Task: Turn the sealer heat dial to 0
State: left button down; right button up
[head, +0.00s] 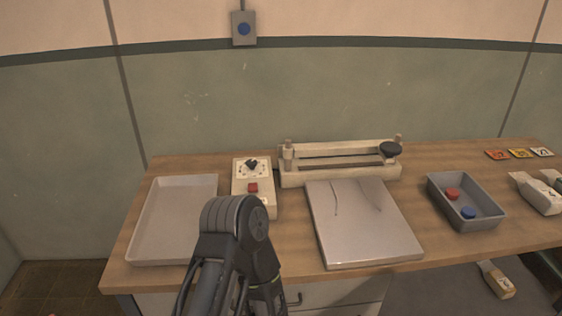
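The heat dial (251,164) is a small black knob on a white face with markings, at the top of a cream control box (241,198). Its markings and pointer are too small to read. A red switch (253,187) sits below the dial. The cream bar sealer (297,181) stands behind and to the right of the box, with a black round knob (390,149) at its right end. One dark grey arm of mine rises from the bottom and covers the lower part of the box. Its gripper is hidden; I see no fingertips of either gripper.
An empty pale tray (140,249) lies left of the box. A flat silvery pouch or plate (368,238) lies before the sealer. A grey bin (483,222) holds a red and a blue cap. Small coloured cards (519,153) lie at the back right.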

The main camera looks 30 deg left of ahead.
aim_at(252, 163)
jog(key=u, duration=1.15)
jog(key=k+j+z, duration=0.1)
jog(key=z, duration=0.25)
jog(key=k+l, duration=0.05)
